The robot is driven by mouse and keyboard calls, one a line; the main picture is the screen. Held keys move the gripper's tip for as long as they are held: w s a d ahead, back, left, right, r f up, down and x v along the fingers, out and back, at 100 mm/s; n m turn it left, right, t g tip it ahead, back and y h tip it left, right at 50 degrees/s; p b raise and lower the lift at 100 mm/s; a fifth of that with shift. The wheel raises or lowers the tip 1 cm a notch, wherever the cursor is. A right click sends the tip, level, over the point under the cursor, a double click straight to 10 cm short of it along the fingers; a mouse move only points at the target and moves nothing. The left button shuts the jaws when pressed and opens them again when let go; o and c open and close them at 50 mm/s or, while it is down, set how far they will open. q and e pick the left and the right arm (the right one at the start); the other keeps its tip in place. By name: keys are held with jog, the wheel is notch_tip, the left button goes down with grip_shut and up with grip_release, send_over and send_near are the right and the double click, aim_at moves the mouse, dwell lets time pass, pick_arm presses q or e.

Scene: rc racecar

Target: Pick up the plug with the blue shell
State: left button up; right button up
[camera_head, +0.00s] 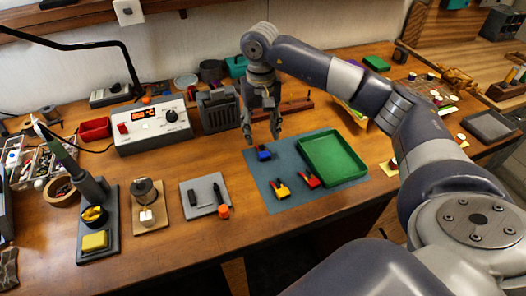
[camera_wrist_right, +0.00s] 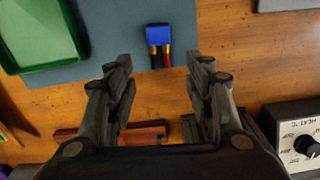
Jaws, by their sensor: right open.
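The plug with the blue shell (camera_head: 264,153) lies near the back left part of the blue-grey mat (camera_head: 261,178). In the right wrist view the blue plug (camera_wrist_right: 158,34) has a red and a black lead pointing toward my gripper. My right gripper (camera_head: 262,137) is open and empty, with its fingers pointing down above and just behind the plug. In the right wrist view the fingertips (camera_wrist_right: 160,68) stand apart, and the plug lies beyond the gap between them. My left gripper is not in view.
A yellow plug (camera_head: 282,190) and a red plug (camera_head: 309,180) lie nearer the front of the mat. A green tray (camera_wrist_right: 42,68) stands at its right side in the head view. A station with a red display (camera_head: 152,126) and a dark ribbed block (camera_head: 218,110) stand behind left.

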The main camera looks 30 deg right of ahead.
aim_at(262, 148)
jog(key=f, duration=0.1)
jog(key=f+p, duration=0.1)
jog(key=f, duration=0.2)
jog(key=shift+s+f+p, duration=0.1)
jog(key=shift+s+p, duration=0.15)
jog(key=shift+p, duration=0.1)
jog(key=shift+f, duration=0.4)
jog(key=c, duration=0.9)
